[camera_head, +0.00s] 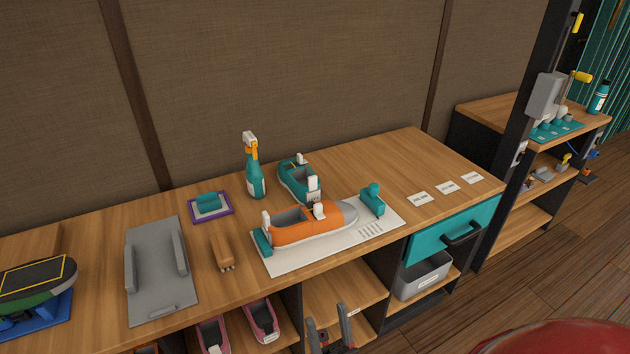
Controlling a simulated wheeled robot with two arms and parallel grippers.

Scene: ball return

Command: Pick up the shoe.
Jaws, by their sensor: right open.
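An orange shoe with a grey toe (305,225) lies on a white sheet (290,262) on the wooden counter, toe to the right. A teal shoe (297,180) stands behind it. A dark-topped green shoe (38,285) sits on a blue stand (35,322) at the left edge. Pink shoes (262,320) are on the shelf under the counter. My right gripper (331,325) shows at the bottom edge, in front of the shelves and below the orange shoe. Its two fingers are apart, with nothing seen between them. My left gripper is out of view.
A teal spray bottle (255,181), a brown brush (222,252), a grey tray (157,270) and a purple-edged pad (211,207) stand around the shoes. White cards (447,188) lie at the right, above a teal drawer (450,240). A dark post (527,130) rises beyond.

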